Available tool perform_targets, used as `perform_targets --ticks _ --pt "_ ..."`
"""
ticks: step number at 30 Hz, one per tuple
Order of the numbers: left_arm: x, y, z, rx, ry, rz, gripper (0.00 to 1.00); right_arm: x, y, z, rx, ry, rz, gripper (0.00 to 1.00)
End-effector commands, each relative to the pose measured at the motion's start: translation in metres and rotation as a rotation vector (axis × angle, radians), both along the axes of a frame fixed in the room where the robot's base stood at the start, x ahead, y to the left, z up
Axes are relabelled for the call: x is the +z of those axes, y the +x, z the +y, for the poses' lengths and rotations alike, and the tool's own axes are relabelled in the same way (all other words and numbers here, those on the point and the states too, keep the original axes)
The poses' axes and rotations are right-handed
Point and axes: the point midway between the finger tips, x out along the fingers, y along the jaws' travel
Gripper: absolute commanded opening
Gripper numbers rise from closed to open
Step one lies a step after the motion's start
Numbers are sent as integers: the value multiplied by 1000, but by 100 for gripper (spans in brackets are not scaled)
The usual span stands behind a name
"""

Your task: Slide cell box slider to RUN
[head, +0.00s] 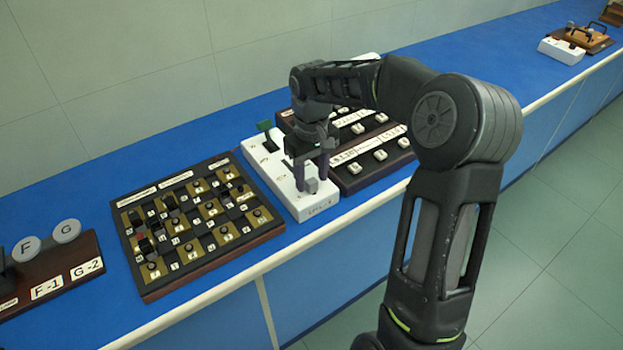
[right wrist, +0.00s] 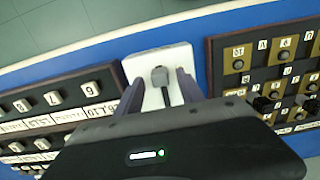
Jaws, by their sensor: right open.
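The white cell box (head: 293,197) lies on the blue bench between two dark panels, and its near end also shows in the right wrist view (right wrist: 149,62). Its grey slider knob (head: 312,185) sits near the near end of the box; in the right wrist view the knob (right wrist: 160,76) lies between the fingers, with a slot running from it. My right gripper (head: 311,181) points down over the box, open, with one finger on each side of the knob. It also shows in the right wrist view (right wrist: 159,88). I cannot tell whether the fingers touch the knob. My left gripper is not in view.
A dark switch panel (head: 276,222) with gold squares stands left of the box. A panel with white knobs (head: 404,167) stands close on its right.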

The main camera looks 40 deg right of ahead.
Motion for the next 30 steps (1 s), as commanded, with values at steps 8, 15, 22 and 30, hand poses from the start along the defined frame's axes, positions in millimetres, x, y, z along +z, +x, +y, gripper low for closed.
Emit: perform_targets --ticks 8,15,22,30 --pt "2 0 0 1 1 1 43 -18 0 0 1 0 -1 45" --pt "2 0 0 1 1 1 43 -18 0 0 0 0 -1 41" --pt "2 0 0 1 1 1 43 -18 0 0 0 0 -1 23" --pt "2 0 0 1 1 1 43 -18 0 0 0 0 -1 0"
